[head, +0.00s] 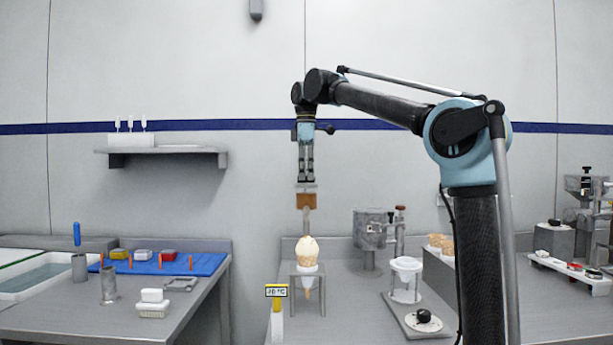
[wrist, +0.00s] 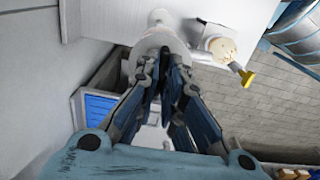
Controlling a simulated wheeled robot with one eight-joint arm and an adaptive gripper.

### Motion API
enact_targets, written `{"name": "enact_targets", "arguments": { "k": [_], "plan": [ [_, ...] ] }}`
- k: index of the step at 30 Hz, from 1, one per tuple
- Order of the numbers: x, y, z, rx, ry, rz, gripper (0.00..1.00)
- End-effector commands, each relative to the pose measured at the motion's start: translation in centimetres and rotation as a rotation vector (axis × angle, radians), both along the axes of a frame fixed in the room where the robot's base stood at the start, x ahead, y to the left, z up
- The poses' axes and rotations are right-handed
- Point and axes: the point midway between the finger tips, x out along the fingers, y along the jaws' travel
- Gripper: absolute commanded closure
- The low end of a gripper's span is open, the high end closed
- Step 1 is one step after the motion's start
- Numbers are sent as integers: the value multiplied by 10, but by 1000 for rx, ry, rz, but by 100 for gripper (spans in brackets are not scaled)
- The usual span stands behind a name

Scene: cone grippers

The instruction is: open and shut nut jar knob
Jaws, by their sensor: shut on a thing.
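My gripper (head: 306,179) points straight down in the head view. Its fingers are together on a small grey piece, taken to be the nut jar's knob (head: 305,188), right above a brown block-like jar (head: 306,201). A thin stem runs down from the jar behind an ice-cream cone (head: 307,248). In the wrist view the fingers (wrist: 158,75) meet over a pale rounded body (wrist: 160,38), and the knob itself is hidden there. Whether the knob is turned cannot be told. The cone's pale scoop also shows in the wrist view (wrist: 222,47), to the right of the fingers.
A grey speckled drum (head: 370,228) and a white cup on a stand (head: 406,264) are to the right. A blue mat (head: 190,265) lies on the left counter.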

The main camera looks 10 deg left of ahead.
Motion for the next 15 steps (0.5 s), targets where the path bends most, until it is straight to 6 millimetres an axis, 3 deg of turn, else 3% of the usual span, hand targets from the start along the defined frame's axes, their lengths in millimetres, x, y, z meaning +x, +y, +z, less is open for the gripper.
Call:
{"name": "enact_targets", "arguments": {
  "k": [14, 15],
  "plan": [
    [3, -2, 0, -2, -7, 9, 100],
    [3, -1, 0, -2, -6, 9, 85]
  ]
}}
